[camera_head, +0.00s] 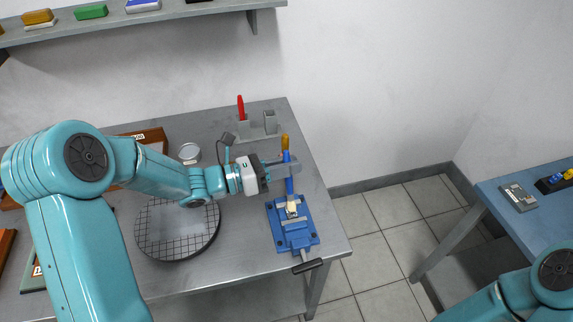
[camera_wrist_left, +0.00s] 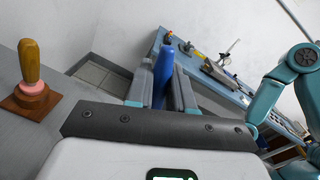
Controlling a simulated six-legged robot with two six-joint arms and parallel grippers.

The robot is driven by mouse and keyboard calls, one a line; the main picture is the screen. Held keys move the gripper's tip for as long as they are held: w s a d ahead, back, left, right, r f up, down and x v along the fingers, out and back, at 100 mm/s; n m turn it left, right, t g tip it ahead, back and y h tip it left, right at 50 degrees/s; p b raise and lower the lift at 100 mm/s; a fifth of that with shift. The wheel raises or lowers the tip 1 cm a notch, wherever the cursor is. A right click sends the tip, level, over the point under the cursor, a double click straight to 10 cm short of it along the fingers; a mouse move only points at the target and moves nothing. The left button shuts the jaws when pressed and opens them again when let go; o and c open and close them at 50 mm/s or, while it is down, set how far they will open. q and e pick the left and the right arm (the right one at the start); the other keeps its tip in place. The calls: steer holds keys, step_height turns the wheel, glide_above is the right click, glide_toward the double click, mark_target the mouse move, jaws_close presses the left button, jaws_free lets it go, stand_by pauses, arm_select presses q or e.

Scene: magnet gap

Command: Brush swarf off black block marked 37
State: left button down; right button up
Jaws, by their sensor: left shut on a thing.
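My left gripper (camera_head: 282,171) is shut on a blue-handled brush (camera_head: 290,186), held roughly upright near the right edge of the grey table. A cream tip, apparently its bristles, shows below, over the blue vise (camera_head: 297,234); I cannot tell whether it touches anything there. In the left wrist view the blue handle (camera_wrist_left: 163,64) stands between the two fingers. A black block (camera_head: 199,1) on the wall shelf is cut off by the top edge and shows no readable number. No 37 is legible, and what the vise holds is unclear. My right gripper is out of view.
A wooden-based stamp (camera_wrist_left: 30,85) with an orange handle stands close beside the left gripper. A round gridded plate (camera_head: 165,238), a small dish (camera_head: 189,153) and a red-handled tool (camera_head: 240,107) are on the table. A blue table (camera_head: 535,225) stands right, across open floor.

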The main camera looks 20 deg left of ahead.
arm_select(q)
steer(key=shift+f+b, duration=0.4)
steer(key=shift+b, duration=0.3)
stand_by(0.7)
steer(key=shift+a+b, duration=0.55)
steer(key=shift+b, duration=0.15)
steer(key=shift+d+f+b, duration=0.15)
steer(key=shift+d+b, duration=0.6)
steer(key=shift+b, duration=0.1)
steer(key=shift+d+b, duration=0.3)
steer(key=shift+d, duration=0.1)
steer(key=shift+a, duration=0.1)
